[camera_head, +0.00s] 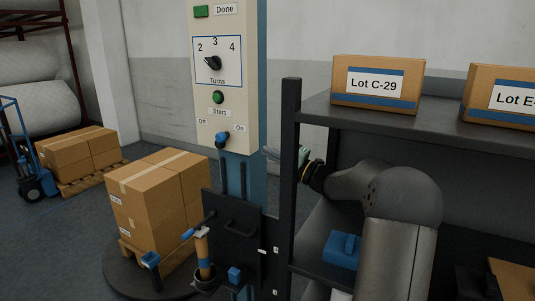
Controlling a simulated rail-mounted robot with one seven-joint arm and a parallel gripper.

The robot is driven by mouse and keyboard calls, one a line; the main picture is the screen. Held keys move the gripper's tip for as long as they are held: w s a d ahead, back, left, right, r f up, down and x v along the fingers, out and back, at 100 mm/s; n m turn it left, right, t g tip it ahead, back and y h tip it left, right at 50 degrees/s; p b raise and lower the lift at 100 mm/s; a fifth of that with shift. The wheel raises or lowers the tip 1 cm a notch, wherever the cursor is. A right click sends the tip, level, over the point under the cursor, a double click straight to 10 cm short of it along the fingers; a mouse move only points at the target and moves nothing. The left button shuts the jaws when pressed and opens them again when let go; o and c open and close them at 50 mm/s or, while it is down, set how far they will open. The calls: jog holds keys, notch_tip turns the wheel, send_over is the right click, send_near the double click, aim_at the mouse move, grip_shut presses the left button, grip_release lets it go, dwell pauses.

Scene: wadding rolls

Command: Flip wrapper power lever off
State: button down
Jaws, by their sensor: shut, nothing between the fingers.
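The wrapper's beige control panel (226,75) stands on a blue column. Its power lever (222,140), a small blue handle with a dark base, is near the panel's bottom edge below the "Off" and "On" labels. The handle seems to lean up and slightly right, toward "On". My gripper (270,153) is right of the lever, beyond the dark shelf post, apart from the lever. It is shut and empty. My arm comes in from the right.
A dark shelf post (290,170) stands close beside my gripper. The shelf (450,125) holds a "Lot C-29" box (378,84) above my arm. A blue object (342,250) lies on the lower shelf. Stacked cartons (160,205) stand on a turntable (118,275) at left.

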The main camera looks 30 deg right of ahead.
aim_at(226, 139)
jog(key=shift+t+y, duration=0.5)
jog(key=shift+t, duration=0.2)
notch_tip(226, 139, down, 5)
jog(key=shift+w+f, duration=0.1)
jog(key=shift+a, duration=0.1)
jog(key=p+x, duration=0.2)
jog(key=x, duration=1.2)
jog(key=shift+p, duration=0.35)
